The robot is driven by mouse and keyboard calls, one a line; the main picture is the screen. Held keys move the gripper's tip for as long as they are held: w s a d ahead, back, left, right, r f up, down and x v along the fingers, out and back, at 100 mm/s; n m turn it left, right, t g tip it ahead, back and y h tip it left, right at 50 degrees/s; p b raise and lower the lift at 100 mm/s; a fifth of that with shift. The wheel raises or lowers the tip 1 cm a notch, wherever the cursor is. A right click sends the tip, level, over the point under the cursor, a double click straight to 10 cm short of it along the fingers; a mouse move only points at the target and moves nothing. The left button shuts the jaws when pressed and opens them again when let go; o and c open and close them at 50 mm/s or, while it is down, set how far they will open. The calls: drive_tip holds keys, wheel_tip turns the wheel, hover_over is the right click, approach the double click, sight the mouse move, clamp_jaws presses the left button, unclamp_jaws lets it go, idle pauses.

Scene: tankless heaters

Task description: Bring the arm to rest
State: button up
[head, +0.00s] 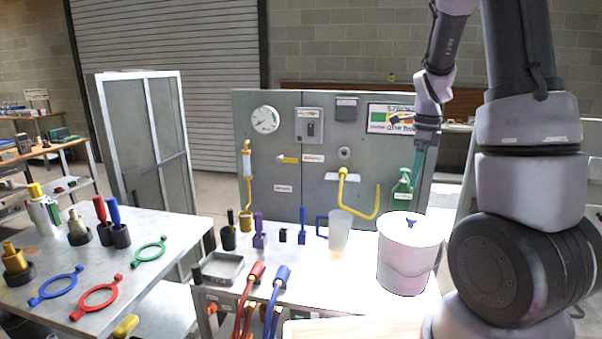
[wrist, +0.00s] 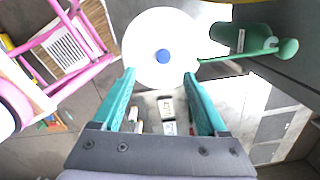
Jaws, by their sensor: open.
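My arm rises at the right of the head view and bends down behind the white bucket. My gripper (wrist: 160,88) shows in the wrist view with two teal fingers spread apart and nothing between them. In the head view a teal finger (head: 418,166) hangs in front of the grey panel, beside the green spray bottle (head: 401,190). The white lidded bucket (head: 408,262) with a blue knob stands on the bench. In the wrist view its round lid (wrist: 160,30) lies beyond the fingertips, apart from them.
The grey panel (head: 270,180) stands behind the bench with a gauge (head: 264,120) and a yellow pipe (head: 360,208). A clear jug (head: 340,232) stands left of the bucket. Red and blue hoses (head: 262,290) are at the front. A left table (head: 180,262) holds coloured rings.

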drive_tip(key=s+a+r+n+t, duration=0.3)
drive_tip(key=s+a+r+n, duration=0.3)
drive_tip(key=s+r+n, duration=0.3)
drive_tip(key=s+a+r+n+t+y, duration=0.1)
drive_tip(key=s+a+r+n+t, duration=0.2)
drive_tip(key=s+a+r+n, duration=0.3)
drive_tip(key=shift+s+r+n+t+y, duration=0.3)
drive_tip(key=shift+s+r+n+t, duration=0.1)
drive_tip(key=shift+s+r+n, duration=1.9)
drive_tip(key=shift+w+f, duration=0.2)
drive_tip(key=shift+w, duration=0.15)
